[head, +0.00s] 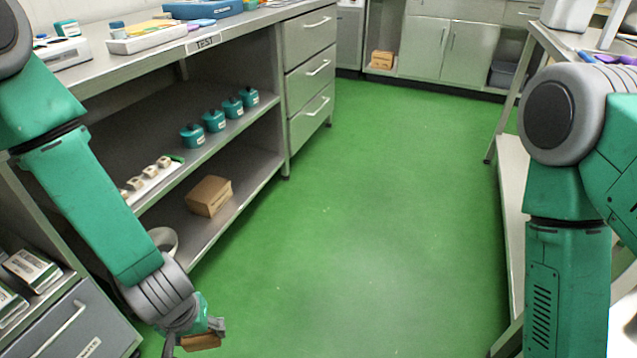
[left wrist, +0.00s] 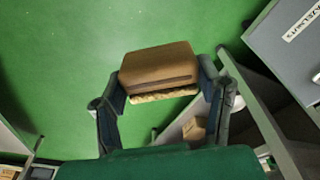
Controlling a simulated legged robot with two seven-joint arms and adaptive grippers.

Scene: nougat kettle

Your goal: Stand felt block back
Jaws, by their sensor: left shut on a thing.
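The felt block (left wrist: 159,64) is a brown block with a pale, rough layer along its lower edge in the left wrist view. My left gripper (left wrist: 160,85) is shut on it, with one finger at each end. In the head view the block (head: 201,342) shows only partly, at the bottom edge, below my left gripper (head: 196,326). It is held out over the green floor beside the left bench, apart from the shelves. My right arm comes down at the right, but its gripper is outside the head view.
The left bench has an upper shelf with several teal pots (head: 214,121) and a white strip (head: 160,178) with small pale pieces. A cardboard box (head: 209,196) and a pale round item (head: 163,239) are on the lower shelf. The green floor (head: 380,200) is clear.

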